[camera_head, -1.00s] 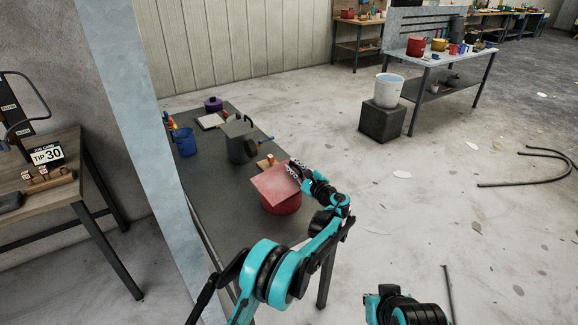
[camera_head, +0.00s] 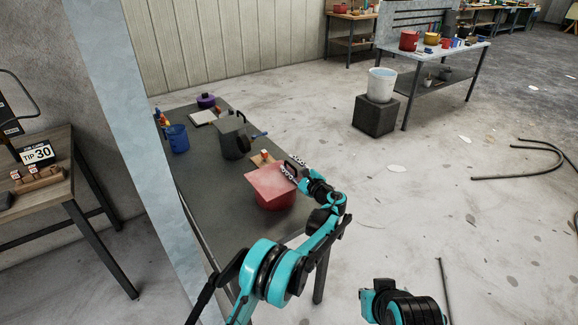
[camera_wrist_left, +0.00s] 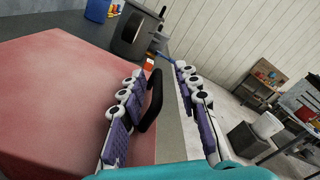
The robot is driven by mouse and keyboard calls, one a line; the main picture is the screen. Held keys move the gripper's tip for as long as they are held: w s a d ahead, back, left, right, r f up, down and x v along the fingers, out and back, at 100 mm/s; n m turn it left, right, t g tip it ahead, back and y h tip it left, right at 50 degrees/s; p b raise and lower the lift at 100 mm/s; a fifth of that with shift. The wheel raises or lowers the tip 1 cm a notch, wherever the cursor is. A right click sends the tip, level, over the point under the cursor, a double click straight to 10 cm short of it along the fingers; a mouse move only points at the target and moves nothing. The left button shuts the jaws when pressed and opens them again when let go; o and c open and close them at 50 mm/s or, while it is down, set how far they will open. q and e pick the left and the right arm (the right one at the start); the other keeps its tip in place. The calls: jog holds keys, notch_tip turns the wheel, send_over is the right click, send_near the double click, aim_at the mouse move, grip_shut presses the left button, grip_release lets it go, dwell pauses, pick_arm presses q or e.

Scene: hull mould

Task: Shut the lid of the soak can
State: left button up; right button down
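A red can (camera_head: 274,200) stands on the dark table, with a flat, square, paler red lid (camera_head: 270,181) over its top. I take it for the soak can. Whether the lid sits flush is hard to tell. In the left wrist view the lid (camera_wrist_left: 60,95) fills the left side, with a black bar handle (camera_wrist_left: 151,102) at its edge. My left gripper (camera_head: 293,167) is at the handle, its fingers apart on either side of it. In the wrist view the gripper (camera_wrist_left: 165,110) shows a clear gap beside the handle. My right gripper is out of view.
On the dark table (camera_head: 205,190) stand a dark grey can (camera_head: 232,138), a blue mug (camera_head: 177,139) and a purple pot (camera_head: 206,101). A small orange-topped item (camera_head: 265,155) is just behind the red can. A white bucket (camera_head: 381,85) stands on a dark block.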

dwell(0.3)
pick_arm(q)
jog(key=shift+s+d+f, duration=0.1)
jog(key=v, duration=1.2)
